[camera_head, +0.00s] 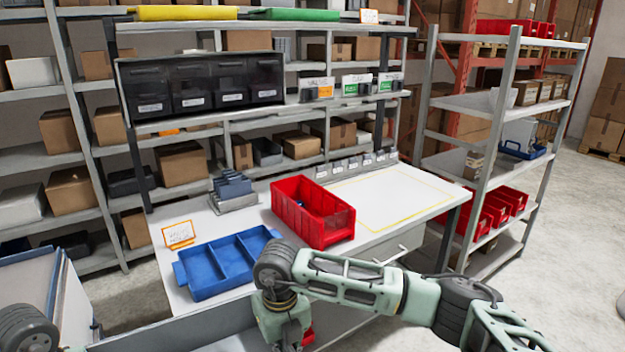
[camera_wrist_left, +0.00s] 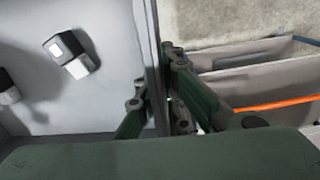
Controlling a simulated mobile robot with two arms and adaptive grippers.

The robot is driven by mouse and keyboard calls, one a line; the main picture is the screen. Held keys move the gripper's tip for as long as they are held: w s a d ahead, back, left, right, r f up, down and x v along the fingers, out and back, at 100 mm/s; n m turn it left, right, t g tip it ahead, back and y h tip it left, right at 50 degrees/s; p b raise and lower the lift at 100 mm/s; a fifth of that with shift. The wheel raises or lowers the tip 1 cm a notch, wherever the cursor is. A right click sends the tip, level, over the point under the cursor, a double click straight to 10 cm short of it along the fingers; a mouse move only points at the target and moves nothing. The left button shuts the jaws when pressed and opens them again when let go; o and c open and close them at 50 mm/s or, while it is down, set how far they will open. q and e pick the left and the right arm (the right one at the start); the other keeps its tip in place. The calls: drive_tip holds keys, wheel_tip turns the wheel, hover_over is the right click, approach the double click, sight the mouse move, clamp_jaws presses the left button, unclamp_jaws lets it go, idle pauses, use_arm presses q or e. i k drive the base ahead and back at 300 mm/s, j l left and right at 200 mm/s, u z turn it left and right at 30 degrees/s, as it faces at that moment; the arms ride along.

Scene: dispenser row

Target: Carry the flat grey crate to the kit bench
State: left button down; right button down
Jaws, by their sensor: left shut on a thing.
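The flat grey crate (camera_head: 190,332) shows only in part at the bottom of the head view, in front of the bench. In the left wrist view its grey wall (camera_wrist_left: 152,40) stands between my left gripper's fingers (camera_wrist_left: 158,108), which are shut on it. Two small black-and-white items (camera_wrist_left: 72,54) are on the crate's floor. The left gripper is out of the head view. My right arm reaches in from the right, its wrist beside the crate's right end; its fingertips are out of frame. The kit bench (camera_head: 408,240) has a yellow-outlined bare area on its right.
A blue divided tray (camera_head: 214,250), a red bin (camera_head: 318,212), a grey-blue holder (camera_head: 233,190) and an orange-edged sign (camera_head: 178,235) stand on the bench. Shelves rise behind it. A white shelf rack (camera_head: 497,130) stands right. A grey cabinet-like unit (camera_head: 70,305) is at left.

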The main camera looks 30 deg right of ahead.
sight(385, 194)
drive_tip(key=l, duration=0.5)
drive_tip(key=i+l+z, duration=0.1)
drive_tip(key=l, duration=0.95)
drive_tip(key=i+l+z, duration=0.1)
drive_tip(key=l, duration=0.4)
drive_tip(key=i+l, duration=0.1)
drive_tip(key=l, duration=0.45)
drive_tip(key=l+z, duration=0.1)
drive_tip(key=l, duration=0.4)
drive_tip(key=i+l, duration=0.55)
drive_tip(key=i, duration=1.1)
